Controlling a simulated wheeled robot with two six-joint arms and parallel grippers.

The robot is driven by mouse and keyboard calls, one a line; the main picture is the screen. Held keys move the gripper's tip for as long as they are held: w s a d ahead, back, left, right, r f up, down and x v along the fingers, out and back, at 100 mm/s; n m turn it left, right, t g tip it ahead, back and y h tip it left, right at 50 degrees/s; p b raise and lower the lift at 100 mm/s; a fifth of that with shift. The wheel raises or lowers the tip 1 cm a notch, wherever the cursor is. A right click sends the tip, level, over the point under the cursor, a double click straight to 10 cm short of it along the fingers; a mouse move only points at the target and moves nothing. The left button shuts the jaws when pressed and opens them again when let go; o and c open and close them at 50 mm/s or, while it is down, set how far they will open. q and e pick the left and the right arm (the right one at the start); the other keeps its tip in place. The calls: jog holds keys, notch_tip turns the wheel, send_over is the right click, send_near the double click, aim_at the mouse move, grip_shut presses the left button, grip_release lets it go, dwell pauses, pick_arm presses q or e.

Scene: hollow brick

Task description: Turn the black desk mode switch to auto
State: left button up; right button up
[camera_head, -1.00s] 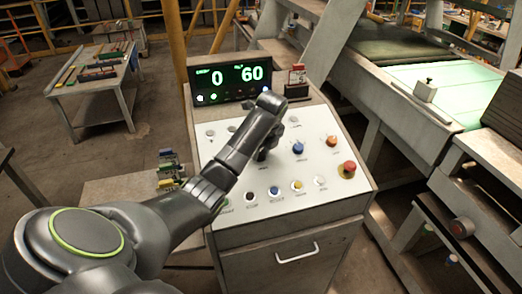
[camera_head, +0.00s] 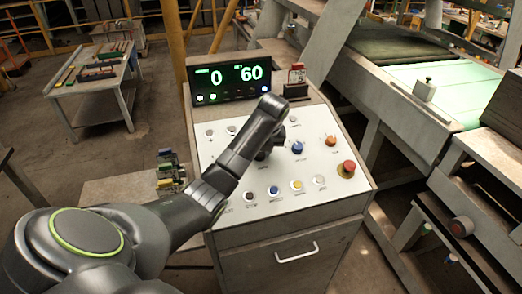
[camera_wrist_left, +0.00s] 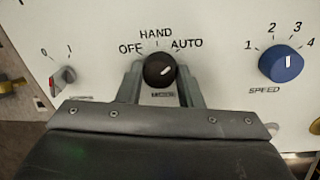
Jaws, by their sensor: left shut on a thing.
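The black mode switch (camera_wrist_left: 158,71) is a round knob on the white panel, labelled OFF, HAND and AUTO. Its white pointer line leans to the upper right, toward the AUTO label. My left gripper (camera_wrist_left: 159,84) has one finger on each side of the knob and is shut on it. In the head view my left gripper (camera_head: 262,154) is down at the panel, and the arm hides most of it and the knob. My right gripper is not in view.
A blue speed knob (camera_wrist_left: 282,64) is right of the switch, and a small 0/1 switch (camera_wrist_left: 63,80) is left. A red emergency button (camera_head: 347,168) and several push buttons share the desk panel (camera_head: 318,152). The display (camera_head: 230,82) reads 0 and 60.

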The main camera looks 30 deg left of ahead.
pick_arm(q)
jog(key=shift+s+f, duration=0.1)
jog(key=shift+f, duration=0.1)
jog(key=o, duration=1)
jog(key=shift+r, duration=0.1)
